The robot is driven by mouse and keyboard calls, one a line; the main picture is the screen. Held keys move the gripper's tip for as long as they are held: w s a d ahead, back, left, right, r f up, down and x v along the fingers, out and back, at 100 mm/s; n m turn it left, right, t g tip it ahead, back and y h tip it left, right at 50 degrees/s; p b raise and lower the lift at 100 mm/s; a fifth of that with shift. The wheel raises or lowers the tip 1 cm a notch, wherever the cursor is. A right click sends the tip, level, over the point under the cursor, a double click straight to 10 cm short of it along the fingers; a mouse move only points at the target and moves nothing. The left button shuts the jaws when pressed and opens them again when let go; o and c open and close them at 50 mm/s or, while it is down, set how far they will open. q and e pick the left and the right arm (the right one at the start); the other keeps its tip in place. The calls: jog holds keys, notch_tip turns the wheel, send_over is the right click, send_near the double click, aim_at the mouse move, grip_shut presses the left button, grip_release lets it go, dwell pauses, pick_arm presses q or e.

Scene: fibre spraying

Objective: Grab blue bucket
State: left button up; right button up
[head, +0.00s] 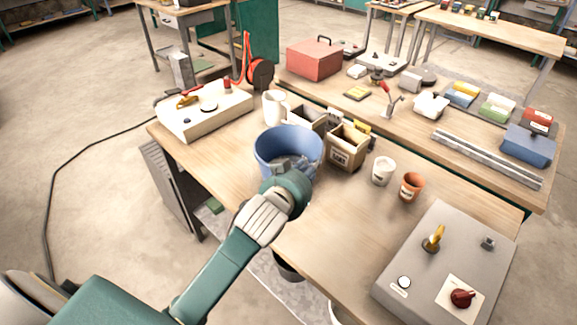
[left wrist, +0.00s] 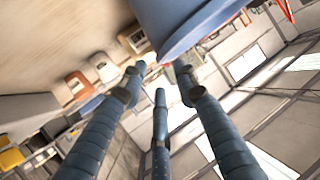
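The blue bucket (head: 275,146) stands upright on the near wooden table, its open top facing up. My left arm reaches in from the lower left. My left gripper (head: 291,164) is at the bucket's near side, its grey fingers up against the rim. In the left wrist view, my left gripper's three fingers (left wrist: 159,72) are spread apart, and the bucket (left wrist: 190,22) is at the top, close beyond the fingertips. I cannot tell whether any finger touches it. My right gripper is not in view.
Beside the bucket are a white mug (head: 273,107), an open box (head: 346,150), a white cup (head: 383,171) and an orange cup (head: 411,186). A grey control panel (head: 445,255) lies right; a cream control box (head: 203,110) lies left. The table front between is clear.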

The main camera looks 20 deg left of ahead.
pick_arm(q)
jog(key=p+x, duration=0.2)
jog(key=x, duration=0.6)
jog(key=shift+w, duration=0.25)
jog(key=shift+f, duration=0.15)
grip_shut()
jog(key=shift+r, duration=0.25)
